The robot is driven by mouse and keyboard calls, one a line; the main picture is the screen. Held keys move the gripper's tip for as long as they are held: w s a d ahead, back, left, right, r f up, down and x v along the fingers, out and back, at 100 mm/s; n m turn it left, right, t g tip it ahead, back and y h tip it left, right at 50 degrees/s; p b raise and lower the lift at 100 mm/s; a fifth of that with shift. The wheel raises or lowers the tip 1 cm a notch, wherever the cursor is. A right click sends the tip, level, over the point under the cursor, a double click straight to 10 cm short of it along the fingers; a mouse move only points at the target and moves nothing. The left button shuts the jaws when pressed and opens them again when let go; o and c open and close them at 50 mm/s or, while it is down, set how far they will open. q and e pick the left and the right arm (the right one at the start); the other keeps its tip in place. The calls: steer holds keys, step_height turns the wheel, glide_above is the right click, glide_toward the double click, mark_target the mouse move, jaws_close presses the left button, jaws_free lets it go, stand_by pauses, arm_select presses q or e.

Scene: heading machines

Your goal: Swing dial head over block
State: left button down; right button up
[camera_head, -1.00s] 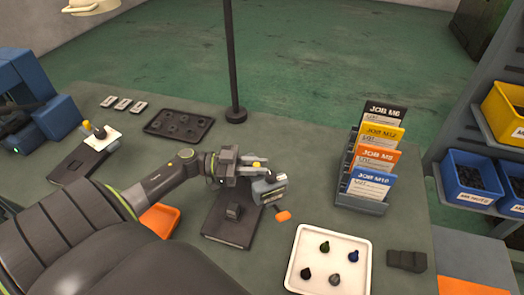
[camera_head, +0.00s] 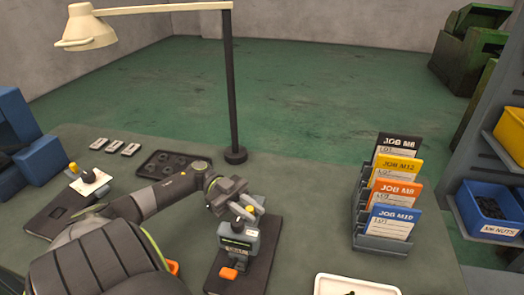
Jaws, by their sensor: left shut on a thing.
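The dial head (camera_head: 239,240) is a grey box with a small label, an orange tab at its lower front and a yellow part near its top. It sits above the dark base plate (camera_head: 262,262). The block is not visible; the head covers the middle of the plate, so I cannot tell how exactly they line up. My left gripper (camera_head: 240,207) reaches in from the left and is shut on the dial head at its top. My right gripper is not in view.
A card rack (camera_head: 383,243) with job cards stands to the right. A white tray (camera_head: 355,281) is at the front edge. A dark tray (camera_head: 172,163) and a lamp post (camera_head: 232,110) stand behind the arm. Another fixture (camera_head: 60,207) is at left. The table between plate and rack is clear.

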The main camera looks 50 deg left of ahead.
arm_select(q)
steer(key=shift+g, duration=0.3)
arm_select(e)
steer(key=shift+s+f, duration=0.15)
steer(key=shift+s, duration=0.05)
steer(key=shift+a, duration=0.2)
arm_select(q)
steer(key=c, duration=1.3)
jaws_free()
steer(key=shift+a, duration=0.1)
arm_select(e)
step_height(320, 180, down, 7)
steer(key=b, duration=0.7)
arm_select(q)
steer(key=a+b, duration=0.5)
steer(key=b, duration=0.1)
steer(key=s+a+b, duration=0.1)
steer(key=a+b, duration=1.1)
steer(key=shift+s+a, duration=0.1)
steer(key=shift+s, duration=0.05)
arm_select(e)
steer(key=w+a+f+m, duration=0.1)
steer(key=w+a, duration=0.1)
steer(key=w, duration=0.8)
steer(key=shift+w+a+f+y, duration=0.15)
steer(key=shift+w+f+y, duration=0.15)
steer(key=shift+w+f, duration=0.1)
